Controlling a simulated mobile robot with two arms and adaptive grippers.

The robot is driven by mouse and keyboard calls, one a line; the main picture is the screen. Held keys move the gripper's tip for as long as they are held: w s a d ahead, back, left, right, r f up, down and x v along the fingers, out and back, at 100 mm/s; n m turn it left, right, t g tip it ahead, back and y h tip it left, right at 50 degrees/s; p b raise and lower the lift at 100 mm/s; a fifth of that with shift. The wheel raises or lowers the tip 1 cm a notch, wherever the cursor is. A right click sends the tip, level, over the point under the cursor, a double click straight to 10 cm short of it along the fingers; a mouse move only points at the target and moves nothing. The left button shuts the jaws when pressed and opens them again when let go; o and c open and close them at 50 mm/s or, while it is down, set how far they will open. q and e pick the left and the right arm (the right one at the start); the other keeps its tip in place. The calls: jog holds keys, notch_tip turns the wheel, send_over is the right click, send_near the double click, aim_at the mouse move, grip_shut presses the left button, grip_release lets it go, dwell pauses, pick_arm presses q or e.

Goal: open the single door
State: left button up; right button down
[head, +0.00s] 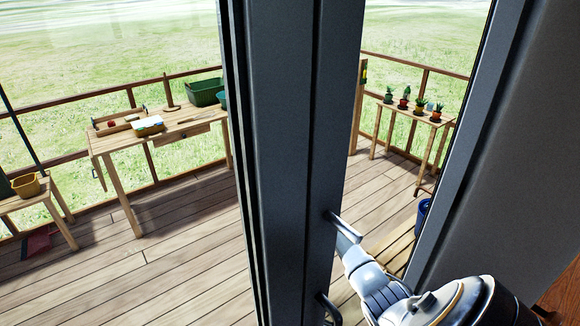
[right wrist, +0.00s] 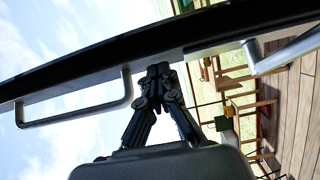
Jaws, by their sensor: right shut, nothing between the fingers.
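The door's dark grey frame (head: 300,130) stands upright in the middle of the head view, with glass to its left. A metal handle (head: 330,310) shows low on its right side. In the right wrist view the dark frame (right wrist: 225,25) crosses diagonally. A bracket-shaped handle (right wrist: 75,112) is left of my right gripper (right wrist: 159,72), and another metal handle (right wrist: 275,58) is to its right. The right gripper is shut and empty, its fingertips close to the frame between the handles; contact is unclear. Its fingers are hard to make out in the head view. My left gripper is not in view.
Outside is a wooden deck (head: 180,230) with a railing. A wooden workbench (head: 115,140) stands there with a green bin (head: 205,92). A plant table (head: 418,115) stands at the right. A dark grey frame post (head: 470,150) stands on the right side.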

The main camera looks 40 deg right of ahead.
jog(key=shift+w+d, duration=0.1)
jog(key=shift+d, duration=0.2)
